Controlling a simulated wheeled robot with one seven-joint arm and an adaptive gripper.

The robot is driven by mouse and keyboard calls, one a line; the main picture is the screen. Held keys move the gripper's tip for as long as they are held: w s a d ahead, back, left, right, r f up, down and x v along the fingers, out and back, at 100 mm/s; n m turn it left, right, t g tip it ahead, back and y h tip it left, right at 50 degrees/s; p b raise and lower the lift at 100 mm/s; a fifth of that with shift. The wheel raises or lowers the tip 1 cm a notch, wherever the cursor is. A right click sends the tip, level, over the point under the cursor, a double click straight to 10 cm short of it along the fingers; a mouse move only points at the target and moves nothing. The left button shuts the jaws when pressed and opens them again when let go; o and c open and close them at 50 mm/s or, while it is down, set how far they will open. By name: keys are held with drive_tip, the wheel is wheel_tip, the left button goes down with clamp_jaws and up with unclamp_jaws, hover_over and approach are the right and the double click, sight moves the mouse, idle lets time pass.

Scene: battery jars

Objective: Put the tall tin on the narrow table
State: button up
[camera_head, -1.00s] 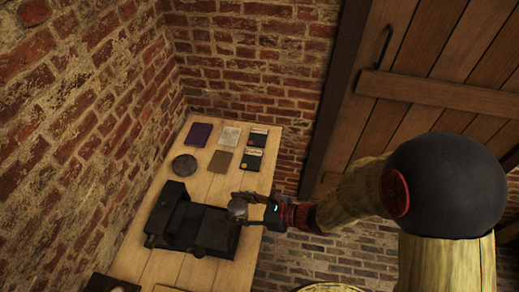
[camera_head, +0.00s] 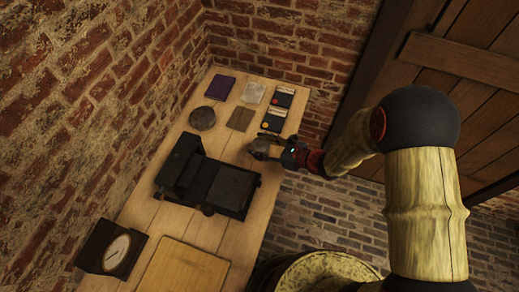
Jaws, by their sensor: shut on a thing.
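My gripper (camera_head: 269,145) is shut on a small round grey metal thing, seen from above, which I take for the tall tin (camera_head: 259,149). Its height is hard to judge from this angle. I cannot tell whether the tin touches the tabletop. The fingers partly cover it.
A black machine (camera_head: 232,189) stands mid-table. Behind it lie a round dark lid-like disc (camera_head: 202,118), a purple book (camera_head: 219,88), a brown pad (camera_head: 240,119) and several cards. A dial box (camera_head: 112,250) and a wooden board (camera_head: 184,268) are in front. Brick walls border the table.

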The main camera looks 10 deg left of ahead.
drive_tip(key=shift+w+a+f, duration=0.2)
drive_tip(key=shift+w+f, duration=0.2)
drive_tip(key=shift+f, duration=0.2)
drive_tip(key=shift+w+a+f, duration=0.2)
drive_tip(key=shift+w+f, duration=0.2)
drive_tip(key=shift+f, duration=0.15)
drive_tip(key=shift+f+b, duration=0.65)
drive_tip(key=shift+f, duration=0.7)
drive_tip(key=shift+f, duration=0.2)
drive_tip(key=o, duration=1.3)
drive_tip(key=shift+r, duration=0.15)
drive_tip(key=shift+d+r, duration=0.15)
drive_tip(key=shift+d, duration=0.05)
drive_tip(key=p+v, duration=0.2)
drive_tip(key=v, duration=0.9)
drive_tip(key=shift+s+d+r, duration=0.1)
drive_tip(key=shift+s+d, duration=0.1)
drive_tip(key=shift+d, duration=0.1)
